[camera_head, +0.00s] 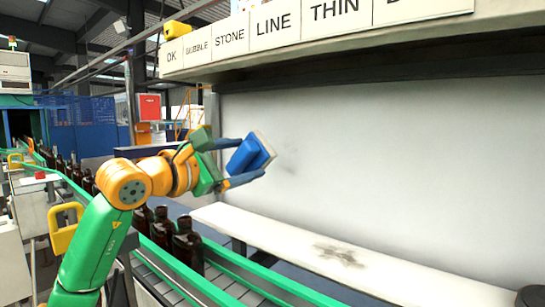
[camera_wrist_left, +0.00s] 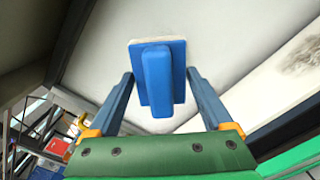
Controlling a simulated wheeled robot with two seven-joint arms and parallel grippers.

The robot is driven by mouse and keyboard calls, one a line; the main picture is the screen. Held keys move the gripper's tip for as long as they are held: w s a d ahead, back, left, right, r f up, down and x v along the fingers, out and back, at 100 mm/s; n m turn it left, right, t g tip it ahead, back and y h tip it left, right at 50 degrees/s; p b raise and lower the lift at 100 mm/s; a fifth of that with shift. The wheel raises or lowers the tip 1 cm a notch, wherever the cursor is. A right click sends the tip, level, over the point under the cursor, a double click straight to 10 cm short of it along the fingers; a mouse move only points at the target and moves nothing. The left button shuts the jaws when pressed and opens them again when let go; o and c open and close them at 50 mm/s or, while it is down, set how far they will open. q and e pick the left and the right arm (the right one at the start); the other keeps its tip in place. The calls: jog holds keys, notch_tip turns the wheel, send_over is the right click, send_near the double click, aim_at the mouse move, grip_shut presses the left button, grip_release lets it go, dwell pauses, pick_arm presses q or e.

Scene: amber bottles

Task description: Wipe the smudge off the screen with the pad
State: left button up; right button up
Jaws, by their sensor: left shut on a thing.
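The screen (camera_head: 400,160) is a large pale upright panel on the right. A faint grey smudge (camera_head: 287,162) shows on it, just right of the pad. The pad (camera_head: 247,154) is a blue block with a handle and a pale face turned toward the screen. My left gripper (camera_head: 236,163) is shut on the pad and holds it up in front of the screen's left part. In the left wrist view the pad (camera_wrist_left: 158,75) sits between the two blue fingers; whether its face touches the screen I cannot tell. My right gripper is not in view.
A white ledge (camera_head: 250,228) runs below the screen, with a dark stain (camera_head: 340,255) on it. Several amber bottles (camera_head: 188,243) stand on the green-railed conveyor (camera_head: 215,285) below my left arm. A labelled sign board (camera_head: 315,22) overhangs the screen's top.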

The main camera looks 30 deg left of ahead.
pick_arm(q)
jog(key=w+r+p, duration=0.2)
jog(key=w+p, duration=0.4)
jog(key=shift+w+d, duration=0.3)
jog(key=shift+w, duration=0.1)
jog(key=shift+f, duration=0.1)
jog(key=shift+w+p, duration=0.95)
jog(key=shift+w, duration=0.05)
